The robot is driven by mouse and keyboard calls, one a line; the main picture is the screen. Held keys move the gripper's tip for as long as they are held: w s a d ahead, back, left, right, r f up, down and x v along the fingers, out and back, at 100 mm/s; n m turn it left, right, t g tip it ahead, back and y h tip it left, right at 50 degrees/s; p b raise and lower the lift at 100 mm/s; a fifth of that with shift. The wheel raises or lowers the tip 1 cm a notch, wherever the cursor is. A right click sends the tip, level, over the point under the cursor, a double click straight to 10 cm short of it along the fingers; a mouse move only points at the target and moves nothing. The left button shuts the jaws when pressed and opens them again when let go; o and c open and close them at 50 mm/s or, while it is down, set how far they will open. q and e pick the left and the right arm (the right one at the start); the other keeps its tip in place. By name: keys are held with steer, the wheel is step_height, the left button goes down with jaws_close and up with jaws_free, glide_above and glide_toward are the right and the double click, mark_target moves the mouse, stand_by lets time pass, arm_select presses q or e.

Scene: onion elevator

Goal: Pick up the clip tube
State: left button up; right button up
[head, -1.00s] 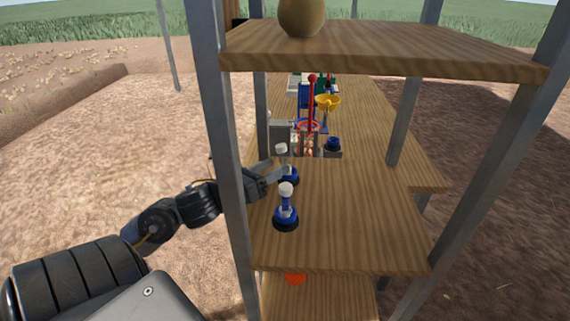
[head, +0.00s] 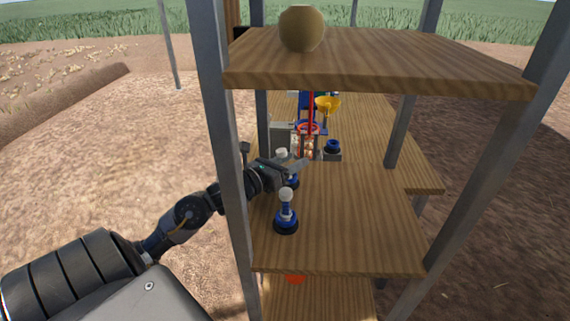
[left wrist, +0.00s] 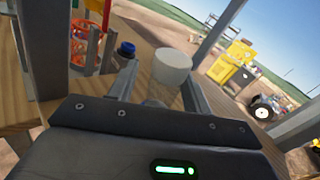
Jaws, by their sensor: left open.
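Two blue pieces with pale tops and dark round bases stand on the middle wooden shelf; I cannot tell for sure which is the clip tube. The nearer blue piece (head: 286,215) stands upright and apart from my gripper. The farther blue piece (head: 293,182) is mostly hidden behind my left gripper (head: 301,168); its white cap (head: 282,153) shows above. In the left wrist view, a white cap (left wrist: 171,67) on a pale tube lies between the spread fingers of my left gripper (left wrist: 160,88). Contact is not visible. My right gripper is not in view.
A grey post (head: 223,150) stands close beside my left arm. An upper shelf (head: 370,65) with a round tan pot (head: 302,28) overhangs. Behind are an orange basket (head: 307,138), a yellow funnel (head: 327,103) and a dark blue knob (head: 332,146). The shelf's right side is clear.

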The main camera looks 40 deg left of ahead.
arm_select(q)
jaws_close()
